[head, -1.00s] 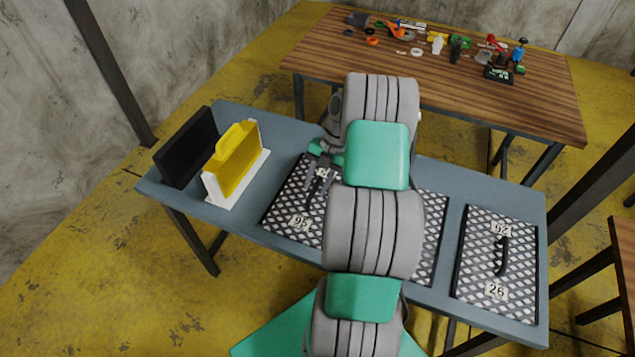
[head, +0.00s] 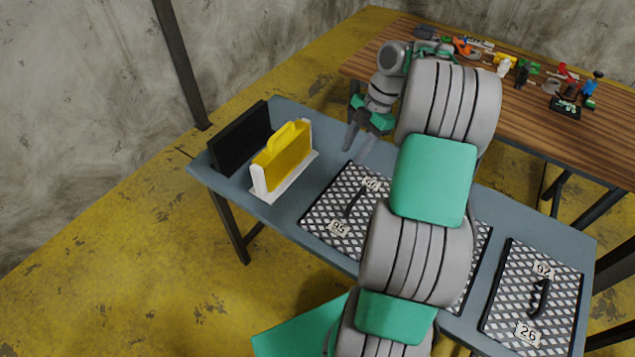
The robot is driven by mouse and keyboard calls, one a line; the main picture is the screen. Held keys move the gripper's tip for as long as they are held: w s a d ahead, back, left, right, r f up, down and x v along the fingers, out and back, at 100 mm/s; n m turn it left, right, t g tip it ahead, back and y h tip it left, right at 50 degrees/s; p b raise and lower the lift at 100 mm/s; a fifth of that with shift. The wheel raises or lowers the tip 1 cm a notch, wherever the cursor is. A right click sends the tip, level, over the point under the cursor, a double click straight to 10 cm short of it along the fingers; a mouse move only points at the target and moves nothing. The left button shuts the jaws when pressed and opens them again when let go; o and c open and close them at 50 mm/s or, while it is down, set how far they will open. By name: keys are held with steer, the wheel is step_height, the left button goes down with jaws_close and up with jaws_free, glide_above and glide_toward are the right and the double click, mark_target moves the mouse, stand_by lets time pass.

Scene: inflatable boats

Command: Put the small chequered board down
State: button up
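A chequered board (head: 325,216) with a dark rim, a dark handle and white number tags lies flat on the blue-grey table, left of my arm. My arm covers its right side. More chequered surface (head: 484,262) shows right of my arm; I cannot tell whether it is the same board. Another chequered board (head: 505,300), tagged 62 and 26, lies at the table's right end. My gripper (head: 355,154) is above the table's far edge, behind the left board and apart from its handle. Its fingers look spread, with nothing visible between them.
A yellow panel in a white holder (head: 262,192) and a black upright panel (head: 238,140) stand at the table's left end. Behind is a wooden table (head: 600,150) with many small parts. A bare strip of the blue-grey table (head: 315,180) lies between holder and left board.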

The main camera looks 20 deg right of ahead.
steer(key=s+a+r+m+t+h, duration=0.1)
steer(key=a+r+m, duration=0.25)
steer(key=a, duration=0.35)
steer(key=a+r+m+h, duration=0.1)
steer(key=a+r+m, duration=0.25)
steer(key=a, duration=0.25)
steer(key=s+a+m+t+h, duration=0.2)
steer(key=s+a+m, duration=0.5)
steer(key=s+m, duration=0.4)
steer(key=shift+s+a+m+t, duration=0.3)
steer(key=shift+m+t, duration=0.2)
steer(key=shift+m, duration=0.5)
steer(key=shift+f, duration=0.1)
